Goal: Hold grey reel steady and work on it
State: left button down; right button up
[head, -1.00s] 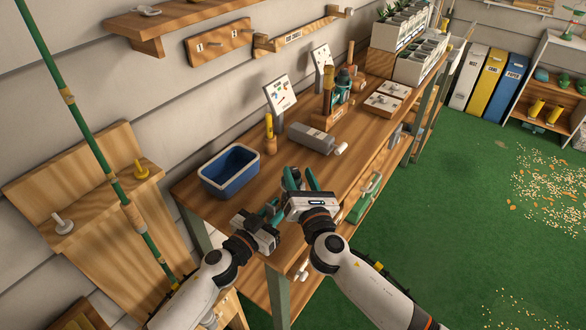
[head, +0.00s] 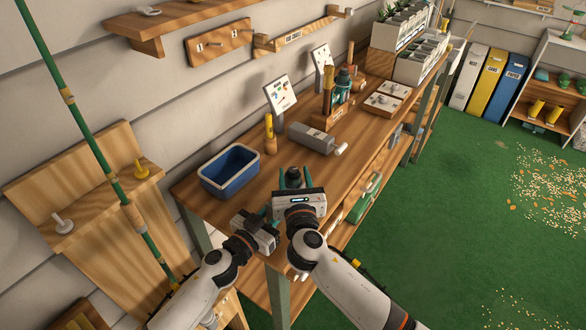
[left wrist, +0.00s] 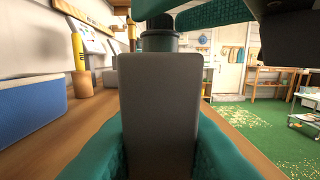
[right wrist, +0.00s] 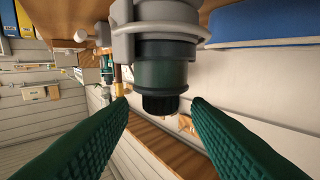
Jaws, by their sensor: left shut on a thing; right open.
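The grey reel (left wrist: 160,110) stands between the teal fingers of my left gripper (left wrist: 158,150), which is shut on its grey part. A dark cylinder rises behind that part. In the right wrist view the reel shows a grey ring (right wrist: 124,40), a dark green body (right wrist: 165,68) and a black end (right wrist: 160,105). My right gripper (right wrist: 158,106) is open, with its fingertips on either side of the black end and apart from it. In the head view my right gripper (head: 292,178) is beside my left gripper (head: 266,214), above the bench's near end; the reel is mostly hidden there.
A blue bin (head: 229,170) stands on the wooden bench (head: 345,165), left of my grippers. Behind are a grey box with a white roller (head: 311,138), a yellow-handled tool (head: 269,133) and a card stand (head: 281,94). Green floor (head: 450,200) is open to the right.

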jog(key=shift+w+a, duration=0.15)
jog(key=shift+w, duration=1.25)
jog(key=shift+c, duration=0.5)
grip_shut()
jog(key=shift+n+y, duration=0.3)
jog(key=shift+y, duration=0.2)
